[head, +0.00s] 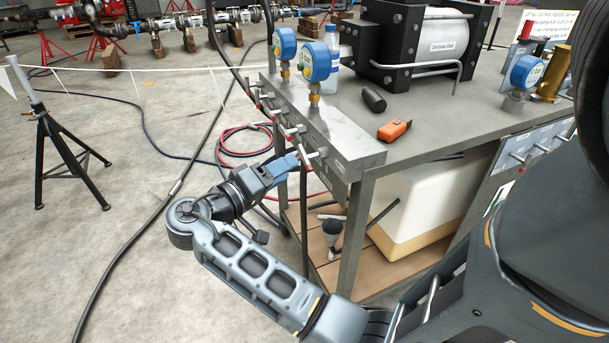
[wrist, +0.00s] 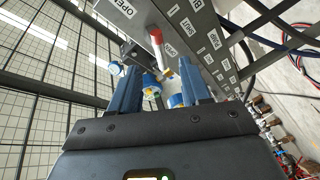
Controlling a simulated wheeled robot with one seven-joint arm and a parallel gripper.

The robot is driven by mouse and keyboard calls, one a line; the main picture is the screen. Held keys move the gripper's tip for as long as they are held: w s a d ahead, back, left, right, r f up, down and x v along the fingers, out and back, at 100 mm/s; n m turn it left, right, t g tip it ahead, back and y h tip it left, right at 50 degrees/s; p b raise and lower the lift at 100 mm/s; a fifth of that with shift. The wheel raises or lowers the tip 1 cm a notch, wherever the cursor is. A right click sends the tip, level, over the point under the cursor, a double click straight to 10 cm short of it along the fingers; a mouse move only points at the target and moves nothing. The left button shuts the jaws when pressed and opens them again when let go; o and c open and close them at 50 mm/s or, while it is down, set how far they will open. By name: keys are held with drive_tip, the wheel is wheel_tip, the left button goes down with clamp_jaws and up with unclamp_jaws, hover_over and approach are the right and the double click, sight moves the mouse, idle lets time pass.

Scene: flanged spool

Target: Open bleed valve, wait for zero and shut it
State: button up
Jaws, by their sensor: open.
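My gripper (head: 285,166) is at the near end of the manifold block (head: 335,140), at its front face with several small valve levers (head: 295,131). In the wrist view its two blue fingers (wrist: 160,78) are apart, with nothing held between them. A valve lever with a red end (wrist: 156,36) and pale shaft shows just beyond the fingers, beside a labelled plate (wrist: 200,35). One label reads OPEN. I cannot tell which lever is the bleed valve. Two blue gauges (head: 284,44) (head: 315,62) stand on the block; their readings are too small to tell.
The bench top (head: 430,125) holds an orange tool (head: 394,130), a black cylinder (head: 374,99), a bottle (head: 331,45) and a pump (head: 410,45). A white tank (head: 425,200) sits below. Hoses (head: 145,225) and a stand (head: 65,150) are on the floor at left.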

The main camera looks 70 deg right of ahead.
sight(303, 159)
drive_tip(key=x, duration=0.7)
drive_tip(key=shift+s+d+p, duration=0.1)
drive_tip(key=shift+s+p, duration=0.1)
drive_tip(key=shift+p, duration=0.1)
drive_tip(key=shift+c, duration=0.2)
clamp_jaws()
